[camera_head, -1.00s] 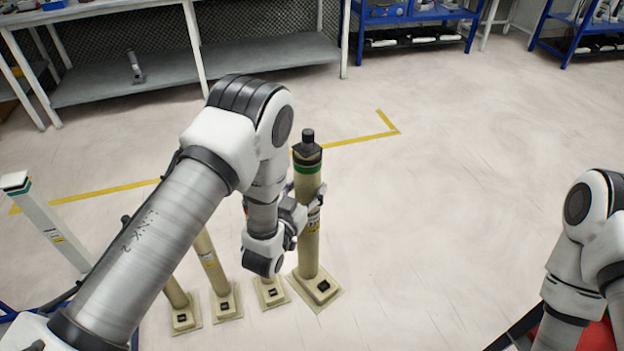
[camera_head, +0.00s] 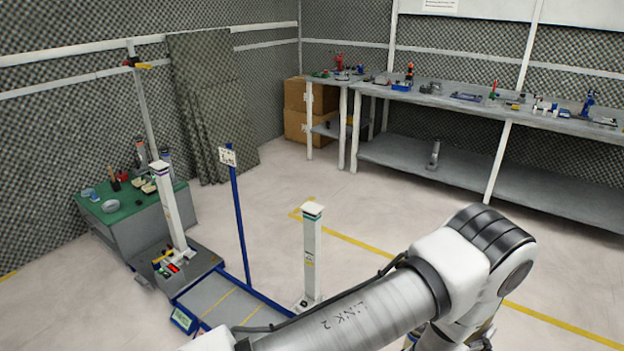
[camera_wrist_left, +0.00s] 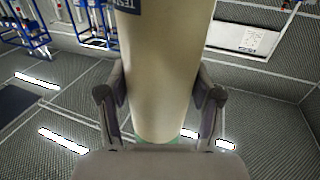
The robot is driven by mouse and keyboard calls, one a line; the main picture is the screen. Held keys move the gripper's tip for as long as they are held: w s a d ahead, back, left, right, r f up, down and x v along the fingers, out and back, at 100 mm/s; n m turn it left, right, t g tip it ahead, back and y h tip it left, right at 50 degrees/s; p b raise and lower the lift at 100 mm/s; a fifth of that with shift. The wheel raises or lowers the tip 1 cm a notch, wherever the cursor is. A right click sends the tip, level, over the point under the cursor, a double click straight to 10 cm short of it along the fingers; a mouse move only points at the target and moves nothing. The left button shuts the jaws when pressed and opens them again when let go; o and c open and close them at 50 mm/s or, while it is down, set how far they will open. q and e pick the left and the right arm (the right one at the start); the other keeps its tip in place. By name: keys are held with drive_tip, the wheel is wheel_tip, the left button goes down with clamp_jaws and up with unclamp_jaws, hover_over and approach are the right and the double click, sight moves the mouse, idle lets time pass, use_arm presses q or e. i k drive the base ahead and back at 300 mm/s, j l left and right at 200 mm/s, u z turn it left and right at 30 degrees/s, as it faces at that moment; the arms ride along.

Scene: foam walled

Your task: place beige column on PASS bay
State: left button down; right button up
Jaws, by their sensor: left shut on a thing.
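In the left wrist view, my left gripper (camera_wrist_left: 161,105) is shut on the beige column (camera_wrist_left: 163,65), with one finger on each side of its shaft. Part of a dark label shows on the column. In the head view, my left arm crosses the lower right; its gripper and the column are out of sight. A low grey bay (camera_head: 208,299) with a blue frame and yellow lines lies at the lower left. A small white sign (camera_head: 228,157) stands on a blue post beside it; its text is too small to read, so I cannot tell whether this is the PASS bay.
A white column (camera_head: 311,250) stands upright near the bay's right end. Another white column (camera_head: 172,208) stands on a dark platform (camera_head: 190,262) behind the bay. A green-topped bench (camera_head: 130,215) is at the left. Open floor lies before the long workbench (camera_head: 480,108).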

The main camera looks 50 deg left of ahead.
sight(213, 289)
drive_tip(key=j+u, duration=0.95)
drive_tip(key=i+j, duration=0.1)
drive_tip(key=j, duration=0.3)
drive_tip(key=i+j+u, duration=0.1)
drive_tip(key=j, duration=0.3)
drive_tip(key=i+j+u, duration=0.1)
drive_tip(key=j, duration=0.25)
drive_tip(key=i+j, duration=0.25)
drive_tip(key=j, duration=0.15)
drive_tip(key=i+j+u, duration=0.1)
drive_tip(key=j, duration=0.25)
drive_tip(key=i+j, duration=0.2)
drive_tip(key=j, duration=0.2)
drive_tip(key=u, duration=0.05)
